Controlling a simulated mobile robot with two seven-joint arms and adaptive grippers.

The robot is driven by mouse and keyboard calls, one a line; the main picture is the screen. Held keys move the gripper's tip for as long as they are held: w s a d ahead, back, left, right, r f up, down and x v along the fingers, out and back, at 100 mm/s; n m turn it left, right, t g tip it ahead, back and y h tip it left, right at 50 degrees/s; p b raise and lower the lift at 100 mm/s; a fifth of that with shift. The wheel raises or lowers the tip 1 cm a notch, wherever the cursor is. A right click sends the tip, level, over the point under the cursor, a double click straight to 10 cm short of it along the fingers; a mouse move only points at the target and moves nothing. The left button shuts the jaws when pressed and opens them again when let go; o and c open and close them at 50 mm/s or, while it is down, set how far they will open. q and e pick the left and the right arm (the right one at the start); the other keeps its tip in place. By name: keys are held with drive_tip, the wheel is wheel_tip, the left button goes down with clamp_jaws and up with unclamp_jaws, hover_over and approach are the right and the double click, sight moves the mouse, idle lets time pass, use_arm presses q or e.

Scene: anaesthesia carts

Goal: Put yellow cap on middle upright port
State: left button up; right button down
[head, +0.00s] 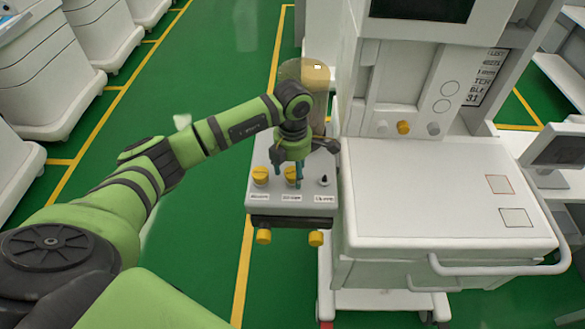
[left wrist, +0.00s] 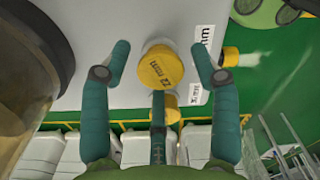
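A yellow cap (head: 290,173) is at the middle upright port of the grey panel (head: 305,212). In the left wrist view this cap (left wrist: 160,67) faces me between the fingers, its top marked with dark lettering. Whether it is fully seated is hidden. My left gripper (head: 290,178) is above the panel at the middle port. Its teal fingers (left wrist: 162,72) are spread around the cap with visible gaps on both sides; it is open. Another yellow cap (head: 260,175) is on the left port, and the right port (head: 323,180) is dark and bare. My right gripper is not in view.
Two yellow knobs (head: 263,236) stick out from the panel's front. A clear canister (head: 303,85) stands close behind my gripper. The white cart (head: 440,195) is immediately right, with a yellow knob (head: 404,127) on its upright face. Green floor (head: 200,260) is free to the left.

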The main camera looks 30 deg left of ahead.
sight(292, 172)
use_arm(q)
drive_tip(key=shift+r, duration=0.1)
drive_tip(key=shift+r, duration=0.5)
wheel_tip(292, 172, up, 11)
drive_tip(key=b, duration=0.2)
drive_tip(key=shift+b, duration=0.4)
drive_tip(key=shift+r, duration=0.1)
idle(0.7)
